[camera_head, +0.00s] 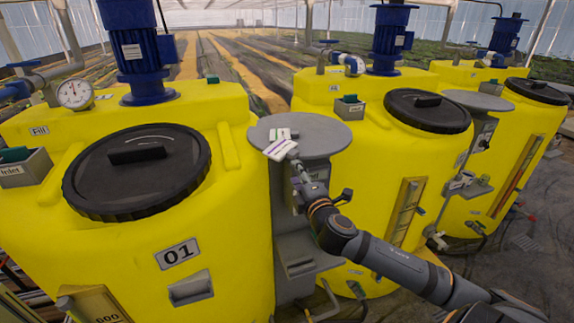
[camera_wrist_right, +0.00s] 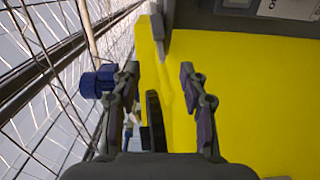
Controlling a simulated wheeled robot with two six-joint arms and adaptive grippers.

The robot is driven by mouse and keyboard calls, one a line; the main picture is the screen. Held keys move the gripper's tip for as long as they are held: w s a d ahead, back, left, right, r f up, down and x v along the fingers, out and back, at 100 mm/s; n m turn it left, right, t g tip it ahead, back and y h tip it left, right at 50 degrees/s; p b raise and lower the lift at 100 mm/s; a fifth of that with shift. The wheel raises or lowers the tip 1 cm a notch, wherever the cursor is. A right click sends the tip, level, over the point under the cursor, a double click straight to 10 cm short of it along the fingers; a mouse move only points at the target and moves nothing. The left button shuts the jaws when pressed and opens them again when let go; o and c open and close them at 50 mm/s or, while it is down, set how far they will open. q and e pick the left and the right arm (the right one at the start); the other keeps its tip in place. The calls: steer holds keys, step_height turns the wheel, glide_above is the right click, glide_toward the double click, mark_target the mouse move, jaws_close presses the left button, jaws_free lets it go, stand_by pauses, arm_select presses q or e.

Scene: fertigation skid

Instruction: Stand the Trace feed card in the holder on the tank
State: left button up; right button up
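Two white cards lie close together on the grey round table between the tanks: one with a green mark (camera_head: 278,133), and one with a purple stripe (camera_head: 281,148). Their print is too small to tell which is the Trace feed card. My right gripper (camera_head: 294,168) is just in front of the table's near edge, close below the cards. In the right wrist view its two fingers (camera_wrist_right: 160,100) are apart with nothing held between them. A grey pocket-shaped holder (camera_head: 191,288) is on the front of tank 01, below the number plate. My left gripper is out of view.
The grey round table (camera_head: 325,130) stands on a grey cabinet between yellow tank 01 (camera_head: 100,250) and the middle yellow tank (camera_head: 375,170). Black lids (camera_head: 137,172) and blue motors (camera_head: 140,50) top the tanks. A small grey Inlet box (camera_head: 24,168) sits at the far left.

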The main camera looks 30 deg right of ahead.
mark_target(285, 157)
steer(key=x, duration=0.7)
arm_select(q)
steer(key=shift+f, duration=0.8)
arm_select(e)
steer(key=shift+w+d, duration=0.15)
steer(key=shift+w, duration=0.3)
steer(key=shift+c, duration=0.3)
jaws_close()
